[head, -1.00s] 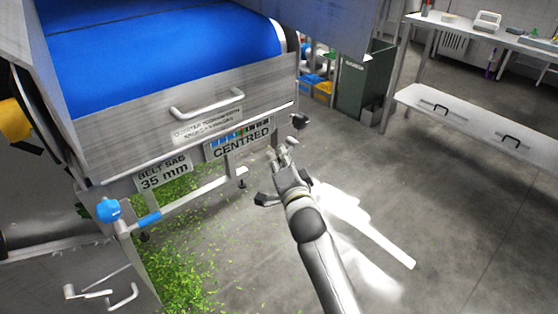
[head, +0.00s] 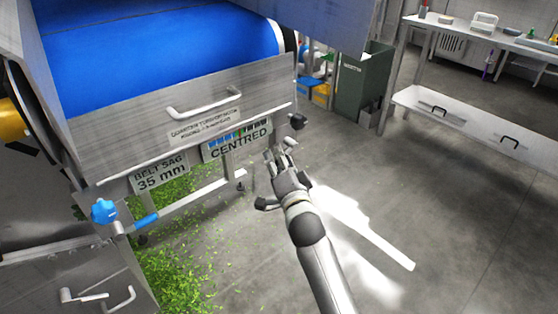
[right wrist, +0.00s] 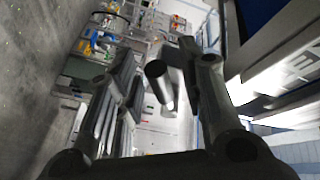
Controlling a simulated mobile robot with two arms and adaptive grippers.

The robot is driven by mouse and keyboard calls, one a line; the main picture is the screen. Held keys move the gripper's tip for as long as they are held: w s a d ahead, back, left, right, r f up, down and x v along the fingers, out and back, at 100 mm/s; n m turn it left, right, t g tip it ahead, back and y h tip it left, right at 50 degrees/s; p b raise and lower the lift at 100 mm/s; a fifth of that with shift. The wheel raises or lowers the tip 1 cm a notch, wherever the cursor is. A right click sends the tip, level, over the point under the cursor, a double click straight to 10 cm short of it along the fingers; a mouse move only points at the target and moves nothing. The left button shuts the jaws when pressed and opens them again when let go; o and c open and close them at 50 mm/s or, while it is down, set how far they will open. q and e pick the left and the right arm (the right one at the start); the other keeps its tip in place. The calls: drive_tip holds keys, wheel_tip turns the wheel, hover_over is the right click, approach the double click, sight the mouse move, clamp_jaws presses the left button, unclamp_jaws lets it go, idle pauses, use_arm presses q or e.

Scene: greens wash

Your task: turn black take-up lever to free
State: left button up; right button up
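A black knob (head: 298,121), which looks like the take-up lever's grip, sticks out at the right end of the conveyor frame in the head view. In the right wrist view a dark cylinder (right wrist: 160,84), apparently the same grip, shows between my fingers. My right gripper (head: 278,156) is open, just below and left of the knob in the head view. The fingers stand apart in the right wrist view (right wrist: 160,58), with no clear contact on the cylinder. The lever's pivot and its exact setting cannot be made out. My left gripper is not in view.
The conveyor has a blue belt (head: 160,45) and a steel front panel with a handle (head: 203,105). Signs read "CENTRED" (head: 238,142) and "BELT SAG 35 mm" (head: 160,175). A blue knob (head: 104,211) is at left. Greens litter the floor; a dark green bin (head: 362,85) stands behind.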

drive_tip(key=s+d, duration=0.2)
drive_tip(key=s, duration=0.9)
drive_tip(key=shift+s+d+f, duration=0.15)
drive_tip(key=shift+s, duration=0.25)
